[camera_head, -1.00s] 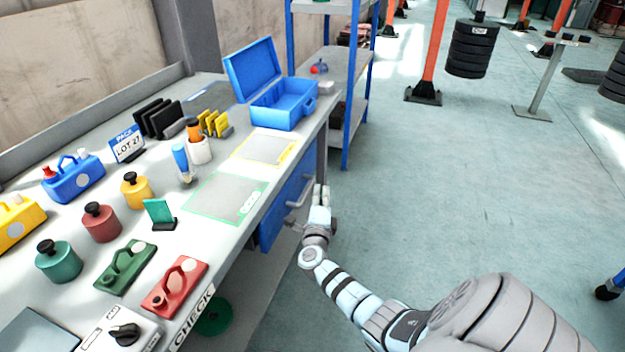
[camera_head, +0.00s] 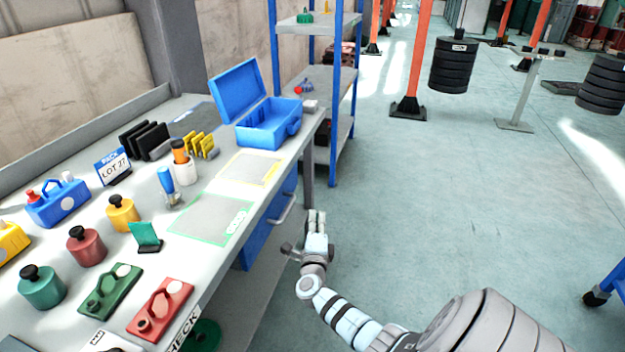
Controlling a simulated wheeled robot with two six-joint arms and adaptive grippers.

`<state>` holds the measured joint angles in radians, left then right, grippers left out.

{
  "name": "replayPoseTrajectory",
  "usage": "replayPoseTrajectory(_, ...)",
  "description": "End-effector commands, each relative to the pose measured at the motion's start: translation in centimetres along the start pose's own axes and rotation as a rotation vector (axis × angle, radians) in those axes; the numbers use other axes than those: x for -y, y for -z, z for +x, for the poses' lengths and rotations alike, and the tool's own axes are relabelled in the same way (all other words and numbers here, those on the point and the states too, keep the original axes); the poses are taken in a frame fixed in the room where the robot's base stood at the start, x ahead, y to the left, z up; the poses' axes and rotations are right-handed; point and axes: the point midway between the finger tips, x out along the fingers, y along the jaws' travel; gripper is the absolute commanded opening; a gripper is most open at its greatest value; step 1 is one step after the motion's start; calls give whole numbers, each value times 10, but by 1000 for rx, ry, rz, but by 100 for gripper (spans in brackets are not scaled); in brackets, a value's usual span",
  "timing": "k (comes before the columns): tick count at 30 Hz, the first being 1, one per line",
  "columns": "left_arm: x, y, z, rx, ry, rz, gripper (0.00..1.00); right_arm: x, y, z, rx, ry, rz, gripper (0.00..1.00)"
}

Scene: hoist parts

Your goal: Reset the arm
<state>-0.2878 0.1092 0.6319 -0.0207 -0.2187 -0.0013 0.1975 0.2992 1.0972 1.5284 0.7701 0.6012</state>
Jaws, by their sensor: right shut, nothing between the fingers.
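My right gripper (camera_head: 316,222) is in the head view, just off the right edge of the workbench. It is shut and empty, pointing away from me over the floor, beside the blue drawer (camera_head: 268,232) and its handle. My right arm comes in from the bottom right. My left gripper is not in view.
The workbench (camera_head: 203,197) holds an open blue toolbox (camera_head: 268,124), a LOT 27 sign (camera_head: 113,166), coloured weights, and a green and a red block (camera_head: 160,308). A blue-framed shelf (camera_head: 331,100) stands behind.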

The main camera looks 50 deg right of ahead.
Motion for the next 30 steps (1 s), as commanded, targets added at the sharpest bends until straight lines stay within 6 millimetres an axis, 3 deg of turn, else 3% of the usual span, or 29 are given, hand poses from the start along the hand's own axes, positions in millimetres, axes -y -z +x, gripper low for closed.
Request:
replayPoseTrajectory(1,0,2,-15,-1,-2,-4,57,6,-4,-17,4,-8,6,0)
replayPoseTrajectory(3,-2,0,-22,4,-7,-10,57,6,-3,-38,1,-7,5,0)
replayPoseTrajectory(9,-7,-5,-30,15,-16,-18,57,4,1,-80,-6,-4,4,0)
replayPoseTrajectory(20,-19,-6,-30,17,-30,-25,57,3,0,-86,-3,-2,-4,0)
replayPoseTrajectory(23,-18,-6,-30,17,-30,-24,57,-5,-20,-88,97,-22,-129,0)
replayPoseTrajectory(25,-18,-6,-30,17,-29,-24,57,-32,-49,-100,281,-47,-391,0)
replayPoseTrajectory(26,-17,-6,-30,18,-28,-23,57,-52,-58,-110,373,-66,-530,0)
replayPoseTrajectory(27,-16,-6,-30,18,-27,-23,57,-85,-63,-129,497,-101,-718,0)
replayPoseTrajectory(29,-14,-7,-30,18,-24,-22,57,-139,-57,-166,683,-168,-989,0)
replayPoseTrajectory(30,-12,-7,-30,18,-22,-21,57,-174,-43,-193,804,-217,-1154,0)
